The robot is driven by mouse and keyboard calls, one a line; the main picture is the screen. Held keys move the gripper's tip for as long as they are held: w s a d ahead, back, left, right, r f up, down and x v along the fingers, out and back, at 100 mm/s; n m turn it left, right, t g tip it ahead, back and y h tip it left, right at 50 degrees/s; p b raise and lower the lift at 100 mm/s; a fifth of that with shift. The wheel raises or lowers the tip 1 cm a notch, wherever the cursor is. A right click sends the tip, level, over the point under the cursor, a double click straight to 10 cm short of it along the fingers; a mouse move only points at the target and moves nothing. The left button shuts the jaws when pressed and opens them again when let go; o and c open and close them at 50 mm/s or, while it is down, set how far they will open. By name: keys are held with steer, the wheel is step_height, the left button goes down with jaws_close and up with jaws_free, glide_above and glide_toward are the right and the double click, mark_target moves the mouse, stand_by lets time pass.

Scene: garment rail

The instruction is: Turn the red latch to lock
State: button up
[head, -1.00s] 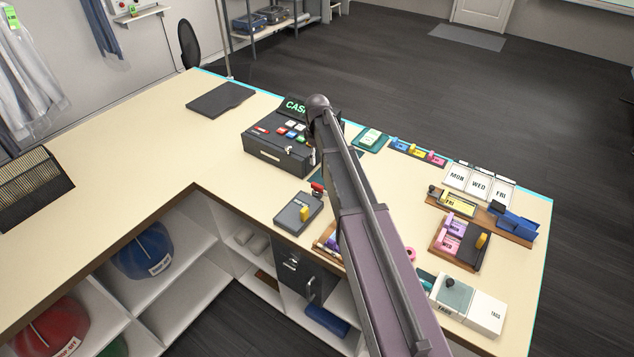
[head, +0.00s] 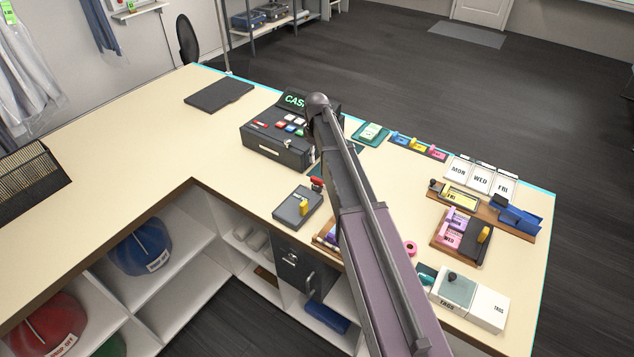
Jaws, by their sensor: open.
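A small red piece (head: 317,183) shows at the left edge of my arm, at the back corner of a dark grey box (head: 297,207) with a yellow knob. It may be the red latch, but it is partly hidden and too small to tell its turn. A dark cash register (head: 275,147) with coloured keys stands behind it. My arm rises from the bottom right to a joint beside the register. My gripper is not seen; the arm hides the area behind and below that joint.
Shelves below hold caps and a small dark safe (head: 302,268).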

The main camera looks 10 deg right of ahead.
mark_target(317, 178)
steer(key=shift+f+b, duration=5.4)
steer(key=shift+f, duration=0.3)
jaws_close()
